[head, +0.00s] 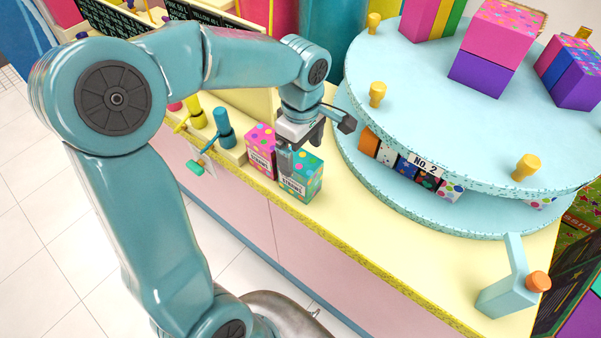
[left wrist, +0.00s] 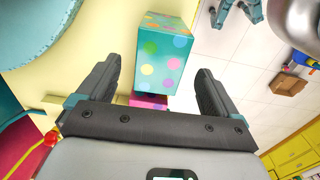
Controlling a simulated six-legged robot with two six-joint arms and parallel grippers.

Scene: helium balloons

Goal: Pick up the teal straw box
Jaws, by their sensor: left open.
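The teal straw box (head: 304,178), with coloured dots and a label, stands on the yellow counter near its front edge. A pink straw box (head: 260,150) stands just left of it. My left gripper (head: 297,152) is over the teal box, pointing down, and partly hides its top. In the left wrist view the teal box (left wrist: 165,55) shows ahead, between the lines of the two open fingers (left wrist: 158,88). A strip of the pink box (left wrist: 148,101) shows below it. I cannot tell whether a finger touches the teal box. My right gripper is not in view.
A round two-tier light blue stand (head: 440,130) with boxes and yellow knobs fills the right of the counter (head: 395,255). Taps (head: 222,125) stand at the left. A light blue holder (head: 507,290) stands at the front right. Bare counter lies right of the teal box.

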